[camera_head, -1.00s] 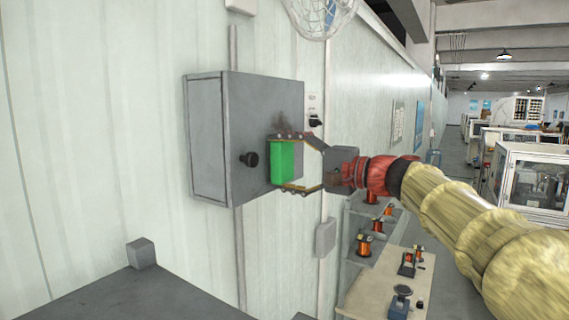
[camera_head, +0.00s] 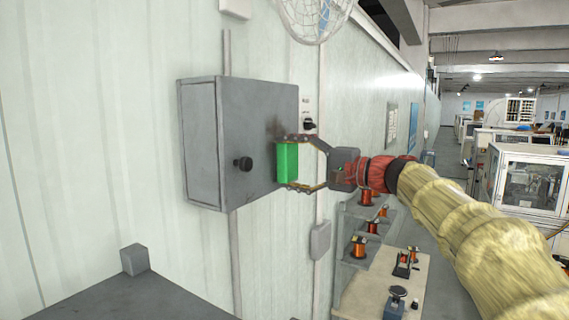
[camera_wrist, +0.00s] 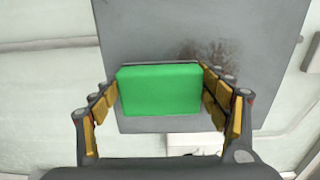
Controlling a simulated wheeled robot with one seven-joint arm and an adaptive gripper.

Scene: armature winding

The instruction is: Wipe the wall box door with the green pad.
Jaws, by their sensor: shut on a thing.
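The grey wall box (camera_head: 238,143) hangs on the pale wall, with a black knob (camera_head: 243,163) on its door. My gripper (camera_head: 289,162) is shut on the green pad (camera_head: 288,163) and holds it at the right part of the door. In the wrist view the green pad (camera_wrist: 160,90) sits between my fingers, in front of the grey door (camera_wrist: 150,35). A brownish smudge (camera_wrist: 205,52) shows on the door just above and right of the pad. I cannot tell whether the pad touches the door.
A fan (camera_head: 314,16) is mounted on the wall above. A dark surface with a small grey block (camera_head: 134,259) is at the lower left. A bench (camera_head: 380,285) and shelves with copper spools (camera_head: 359,246) stand below right.

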